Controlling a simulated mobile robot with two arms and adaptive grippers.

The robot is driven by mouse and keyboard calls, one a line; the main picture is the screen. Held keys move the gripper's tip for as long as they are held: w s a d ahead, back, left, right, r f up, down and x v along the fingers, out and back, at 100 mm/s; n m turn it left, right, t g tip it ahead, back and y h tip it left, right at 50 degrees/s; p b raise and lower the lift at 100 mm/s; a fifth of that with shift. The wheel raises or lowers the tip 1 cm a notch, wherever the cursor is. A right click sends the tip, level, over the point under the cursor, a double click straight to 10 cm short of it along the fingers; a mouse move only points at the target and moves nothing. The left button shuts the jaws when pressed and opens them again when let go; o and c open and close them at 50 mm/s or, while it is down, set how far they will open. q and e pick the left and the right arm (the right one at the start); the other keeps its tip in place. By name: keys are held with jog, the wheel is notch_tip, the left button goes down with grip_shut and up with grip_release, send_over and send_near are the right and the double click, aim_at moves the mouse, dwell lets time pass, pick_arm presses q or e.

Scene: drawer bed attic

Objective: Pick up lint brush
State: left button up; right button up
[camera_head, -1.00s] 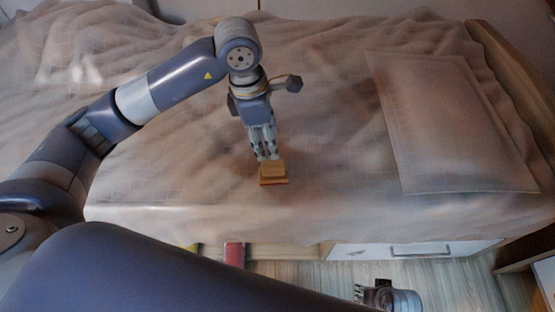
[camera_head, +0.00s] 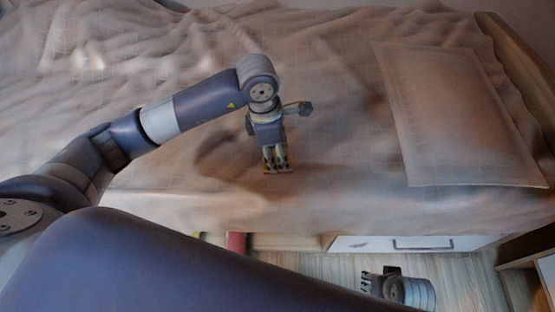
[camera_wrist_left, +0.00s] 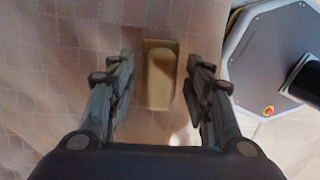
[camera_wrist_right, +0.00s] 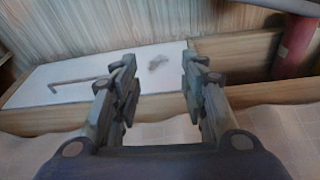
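The lint brush is a small tan-yellow block (camera_wrist_left: 161,78) lying on the bed sheet. In the left wrist view it sits between the two fingers of my left gripper (camera_wrist_left: 160,85), with a gap on each side. In the head view my left gripper (camera_head: 277,168) points down at the bed and its fingers cover most of the brush. My right gripper (camera_head: 366,280) is low beside the bed, over the floor. In the right wrist view its fingers (camera_wrist_right: 158,90) are apart with nothing between them.
The bed (camera_head: 340,205) has a rumpled pale sheet and a flat pillow (camera_head: 455,120) at right. A wooden piece of furniture (camera_head: 530,260) stands at bottom right.

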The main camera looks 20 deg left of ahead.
pick_arm(q)
grip_shut()
jog(key=shift+r, duration=0.15)
jog(key=shift+r, duration=0.2)
notch_tip(320, 180, up, 3)
jog(key=shift+w+r+p, duration=0.1)
jog(key=shift+r+p, duration=0.05)
jog(key=shift+p, duration=0.15)
jog(key=s+a+r, duration=0.1)
jog(key=s, duration=1.5)
pick_arm(e)
jog(key=f, duration=0.3)
jog(key=shift+s+f, duration=0.25)
jog(key=shift+s, duration=0.1)
pick_arm(q)
jog(key=shift+s, duration=0.1)
jog(key=c, duration=1)
grip_release()
